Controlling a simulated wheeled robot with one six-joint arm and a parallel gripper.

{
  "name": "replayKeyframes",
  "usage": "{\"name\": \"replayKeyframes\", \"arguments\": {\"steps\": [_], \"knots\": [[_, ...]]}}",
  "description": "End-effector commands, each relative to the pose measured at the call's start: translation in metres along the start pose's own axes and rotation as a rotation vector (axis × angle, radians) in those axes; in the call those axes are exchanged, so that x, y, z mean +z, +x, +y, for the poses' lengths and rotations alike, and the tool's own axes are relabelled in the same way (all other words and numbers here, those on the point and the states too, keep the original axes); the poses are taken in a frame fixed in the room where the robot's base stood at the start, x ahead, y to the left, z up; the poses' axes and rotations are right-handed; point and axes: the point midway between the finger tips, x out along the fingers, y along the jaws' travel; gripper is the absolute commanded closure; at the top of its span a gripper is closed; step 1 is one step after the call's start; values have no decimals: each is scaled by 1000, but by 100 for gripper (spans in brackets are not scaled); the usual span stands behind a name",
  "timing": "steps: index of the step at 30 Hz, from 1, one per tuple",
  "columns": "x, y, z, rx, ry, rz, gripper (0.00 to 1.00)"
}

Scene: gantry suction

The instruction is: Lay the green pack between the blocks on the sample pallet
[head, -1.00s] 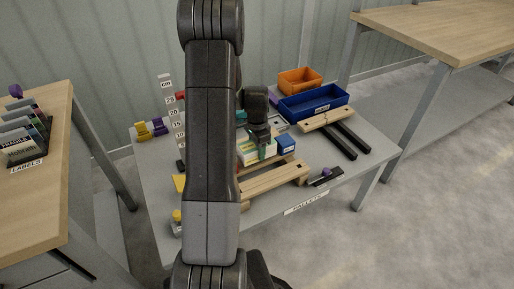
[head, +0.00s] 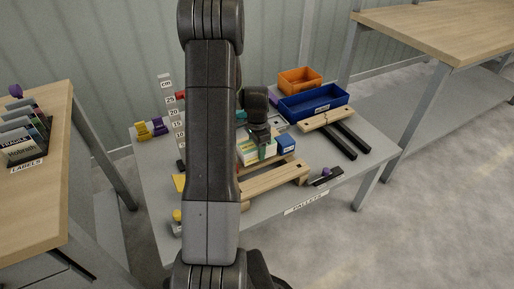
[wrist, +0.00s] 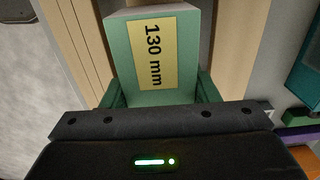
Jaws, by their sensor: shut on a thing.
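The green pack (wrist: 160,52), with a yellow "130 mm" label, fills the top middle of the wrist view. My gripper (wrist: 160,92) is shut on it, one green finger on each side. In the head view my gripper (head: 263,150) points down over the wooden sample pallet (head: 272,179) on the grey table. A pale box with a yellow patch shows at the fingers there. A blue block (head: 287,144) stands just to the right. My arm hides the pallet's left part, and I cannot tell whether the pack touches the pallet.
A blue bin (head: 312,103) and an orange bin (head: 299,80) stand at the back. A wooden piece with dark bars (head: 342,138) lies to the right. A height scale (head: 172,115) and yellow and purple items (head: 142,132) are at the left. The table's front edge bears a "PALLETS" sign (head: 306,202).

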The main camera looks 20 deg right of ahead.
Motion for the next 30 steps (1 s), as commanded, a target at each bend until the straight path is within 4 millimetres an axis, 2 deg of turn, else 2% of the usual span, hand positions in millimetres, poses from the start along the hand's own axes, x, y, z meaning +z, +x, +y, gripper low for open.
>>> {"name": "replayKeyframes", "arguments": {"steps": [28, 29, 30], "knots": [[0, 22, 0, -1, 0, 0, 78], [0, 21, 0, -1, 0, 1, 42], [0, 20, 0, -1, 0, 1, 34]]}}
